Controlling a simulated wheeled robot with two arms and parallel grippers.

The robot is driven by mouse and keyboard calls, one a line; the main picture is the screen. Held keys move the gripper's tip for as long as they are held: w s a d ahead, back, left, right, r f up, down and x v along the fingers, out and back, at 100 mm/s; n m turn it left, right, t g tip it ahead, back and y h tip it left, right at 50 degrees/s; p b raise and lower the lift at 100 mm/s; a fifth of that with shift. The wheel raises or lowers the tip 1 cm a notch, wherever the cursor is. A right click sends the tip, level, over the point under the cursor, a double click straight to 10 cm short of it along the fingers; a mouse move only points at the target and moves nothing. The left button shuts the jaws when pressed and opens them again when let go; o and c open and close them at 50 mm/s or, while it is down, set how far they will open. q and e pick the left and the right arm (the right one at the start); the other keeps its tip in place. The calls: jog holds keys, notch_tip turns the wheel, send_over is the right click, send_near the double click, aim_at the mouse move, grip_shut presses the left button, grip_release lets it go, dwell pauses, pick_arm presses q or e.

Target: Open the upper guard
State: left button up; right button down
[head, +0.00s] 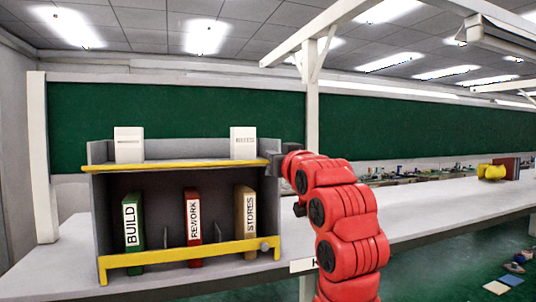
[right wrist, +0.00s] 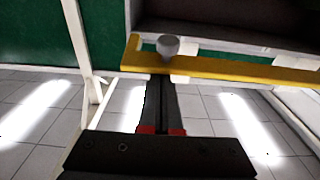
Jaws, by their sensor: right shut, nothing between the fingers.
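The upper guard (head: 180,166) is a yellow bar along the front edge of the shelf unit's top level. In the right wrist view, which looks upside down, a yellow bar (right wrist: 240,70) with a round grey knob (right wrist: 168,45) near its end appears to be this guard. My right gripper (head: 273,160) is at the guard's right end; its fingers (right wrist: 161,82) are shut and empty, tips close to the bar and knob. I cannot tell whether they touch. The gripper hides the guard's right end in the head view. My left gripper is out of view.
The grey shelf unit (head: 91,215) stands on a long white bench (head: 420,205). A lower yellow guard (head: 190,253) with a knob crosses green, red and tan binders. Two white binders stand on top. A white post (head: 312,115) rises behind my right arm.

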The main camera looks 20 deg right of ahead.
jog(key=shift+s+f+t+b, duration=0.1)
jog(key=shift+f+t+b, duration=0.45)
jog(key=shift+t+b, duration=0.2)
jog(key=shift+r, duration=0.2)
